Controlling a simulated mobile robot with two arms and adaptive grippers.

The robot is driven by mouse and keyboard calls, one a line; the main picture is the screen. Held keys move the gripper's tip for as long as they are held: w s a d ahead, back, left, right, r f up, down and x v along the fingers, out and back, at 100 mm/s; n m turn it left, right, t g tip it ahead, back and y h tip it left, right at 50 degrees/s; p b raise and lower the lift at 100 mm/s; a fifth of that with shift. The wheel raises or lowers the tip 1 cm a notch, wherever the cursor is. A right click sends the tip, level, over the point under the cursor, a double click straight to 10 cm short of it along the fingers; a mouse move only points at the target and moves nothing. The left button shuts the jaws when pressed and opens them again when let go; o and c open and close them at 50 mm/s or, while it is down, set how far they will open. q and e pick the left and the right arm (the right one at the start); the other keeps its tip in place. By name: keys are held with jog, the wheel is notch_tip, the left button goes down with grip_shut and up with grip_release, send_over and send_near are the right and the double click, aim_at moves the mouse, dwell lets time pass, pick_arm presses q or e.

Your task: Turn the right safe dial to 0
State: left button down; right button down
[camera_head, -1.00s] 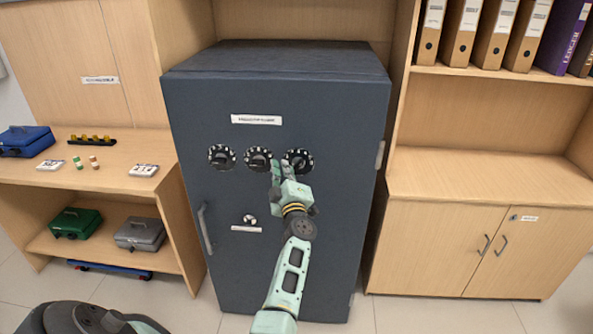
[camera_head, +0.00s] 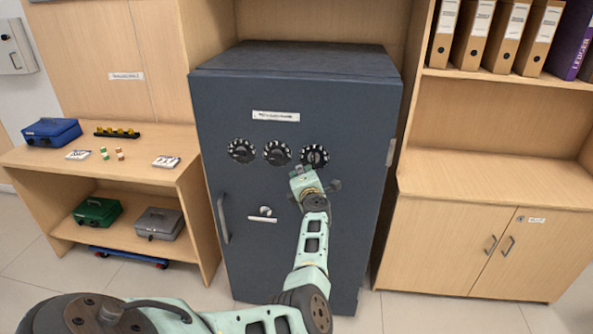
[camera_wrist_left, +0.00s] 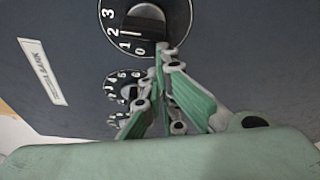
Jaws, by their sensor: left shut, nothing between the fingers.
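The right safe dial (camera_head: 314,155) is a round black dial with white markings on the dark blue safe (camera_head: 225,120). In the left wrist view the nearest, large dial (camera_wrist_left: 145,22) appears to be the same one. Its knob bar has a white line pointing at about the 2, and the 0 is near the fingertips. My left gripper (camera_head: 298,172) is just below the right dial in the head view. Its fingers (camera_wrist_left: 160,55) are shut and empty at the dial's lower edge; contact is unclear. My right gripper is not in view.
The middle dial (camera_head: 277,152) and left dial (camera_head: 241,150) sit in a row beside the right dial. The safe's handle (camera_head: 222,218) and a small round knob (camera_head: 265,211) are lower on the door. A wooden cabinet (camera_head: 445,235) stands on the right.

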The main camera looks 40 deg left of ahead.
pick_arm(q)
jog(key=n+h+p, duration=0.1)
jog(key=n+p, duration=0.1)
jog(key=w+d+f+n+h+p, duration=0.1)
jog(key=n+p, duration=0.1)
jog(key=d+n+h+p, duration=0.1)
jog(key=n+p, duration=0.1)
jog(key=shift+w+d+f+n+h, duration=0.2)
jog(key=shift+w+f+n+h, duration=0.1)
jog(key=shift+w+n, duration=0.1)
jog(key=shift+f+t, duration=0.1)
jog(key=shift+t, duration=0.2)
jog(key=shift+w+d+p, duration=0.15)
jog(key=shift+d+p, duration=0.15)
dwell(0.3)
jog(key=shift+w+d, duration=0.2)
jog(key=shift+d, duration=0.1)
dwell(0.9)
dwell(1.0)
